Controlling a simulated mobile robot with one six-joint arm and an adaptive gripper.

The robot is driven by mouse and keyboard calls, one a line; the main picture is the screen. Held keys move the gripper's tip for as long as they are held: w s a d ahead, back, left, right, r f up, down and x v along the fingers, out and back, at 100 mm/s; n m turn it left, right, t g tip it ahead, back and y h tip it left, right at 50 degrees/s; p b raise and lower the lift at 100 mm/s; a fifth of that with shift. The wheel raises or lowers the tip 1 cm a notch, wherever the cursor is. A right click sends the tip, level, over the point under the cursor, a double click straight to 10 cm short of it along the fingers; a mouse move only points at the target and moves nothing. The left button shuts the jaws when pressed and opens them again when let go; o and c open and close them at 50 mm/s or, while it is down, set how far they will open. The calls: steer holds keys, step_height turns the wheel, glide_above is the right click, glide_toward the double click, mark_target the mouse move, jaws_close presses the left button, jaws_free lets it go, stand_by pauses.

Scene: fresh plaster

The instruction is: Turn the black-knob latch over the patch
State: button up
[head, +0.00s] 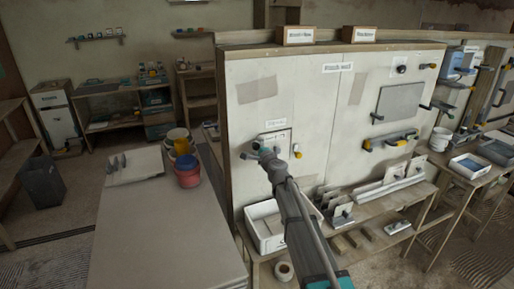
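My arm reaches up to the lower left of the pale wall panel. My gripper (262,151) is at a small pale plate (275,138) there, under a small paper label. A round black knob (401,69) sits higher on the panel's right part. Brownish patches (257,90) (357,88) mark the panel.
A grey plate (400,101) and a yellow-ended bar (388,141) are on the panel's right. A shelf below holds a white tray (262,231) and several trowels. A grey table (150,235) with stacked buckets (187,172) stands left of the panel.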

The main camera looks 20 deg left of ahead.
stand_by(0.3)
steer(key=v, duration=1.2)
stand_by(0.4)
steer(key=s+d+f+n+g+h, duration=0.3)
steer(key=s+d, duration=0.5)
steer(key=d, duration=0.3)
steer(key=s+d+f+n+g+h+p, duration=0.1)
steer(key=s+d+f+n+g+h, duration=0.3)
steer(key=d, duration=0.8)
steer(key=s+d+f+n+g+h, duration=0.3)
steer(key=s+d+f+n+g, duration=0.3)
steer(key=s+d+f, duration=0.4)
steer(key=s+d+g, duration=0.1)
steer(key=s, duration=0.2)
steer(key=shift+s+d+n+h+p, duration=0.25)
steer(key=shift+d+n+h+p, duration=0.05)
steer(key=shift+n+h+p, duration=0.1)
